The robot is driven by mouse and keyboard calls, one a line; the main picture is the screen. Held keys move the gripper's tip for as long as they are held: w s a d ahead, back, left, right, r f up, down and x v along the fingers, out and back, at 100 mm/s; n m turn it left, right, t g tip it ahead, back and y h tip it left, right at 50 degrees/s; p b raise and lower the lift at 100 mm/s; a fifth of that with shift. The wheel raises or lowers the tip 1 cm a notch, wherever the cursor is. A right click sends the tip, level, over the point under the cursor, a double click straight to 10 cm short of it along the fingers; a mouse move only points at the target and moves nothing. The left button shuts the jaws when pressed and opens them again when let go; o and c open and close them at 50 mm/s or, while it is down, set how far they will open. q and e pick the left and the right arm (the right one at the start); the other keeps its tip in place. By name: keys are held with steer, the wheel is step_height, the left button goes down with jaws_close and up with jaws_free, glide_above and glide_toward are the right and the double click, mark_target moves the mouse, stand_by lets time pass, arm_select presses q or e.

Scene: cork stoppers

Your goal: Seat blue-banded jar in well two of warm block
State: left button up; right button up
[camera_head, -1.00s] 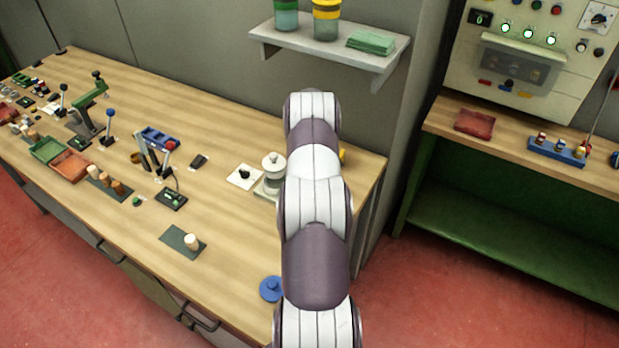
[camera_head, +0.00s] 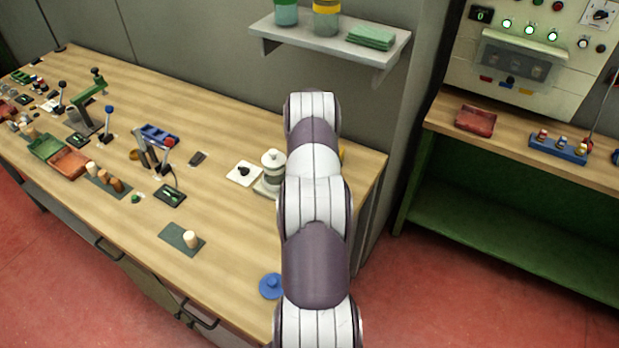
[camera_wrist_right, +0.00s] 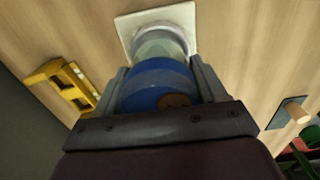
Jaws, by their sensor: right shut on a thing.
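In the right wrist view my right gripper (camera_wrist_right: 158,72) is shut on the blue-banded jar (camera_wrist_right: 150,82). A brown cork-like patch (camera_wrist_right: 172,101) shows at the jar's near end. Beyond the jar are a pale round body (camera_wrist_right: 162,40) and a white square plate (camera_wrist_right: 126,24); I cannot tell whether the jar touches them. In the head view my arm hides the right gripper and the jar. A blue block (camera_head: 556,150) with three small stoppered items stands on the right-hand bench; I cannot tell whether it is the warm block. My left gripper is out of view.
A pale lidded pot (camera_head: 272,166) stands beside my arm, near a white plate with a black knob (camera_head: 243,173). A blue lid-like disc (camera_head: 271,286) lies near the front edge. A yellow bracket (camera_wrist_right: 66,86) lies left in the wrist view. A shelf (camera_head: 335,45) overhangs the bench.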

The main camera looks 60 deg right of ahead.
steer(key=shift+f+b, duration=1.15)
steer(key=shift+f, duration=0.2)
stand_by(0.3)
steer(key=o, duration=1.4)
step_height(320, 180, up, 6)
steer(key=shift+r+b, duration=0.1)
steer(key=shift+b, duration=1.05)
step_height(320, 180, up, 6)
steer(key=p, duration=0.3)
steer(key=shift+a+r+p, duration=0.1)
steer(key=shift+r+p, duration=0.1)
steer(key=shift+p, duration=0.15)
steer(key=shift+r, duration=0.15)
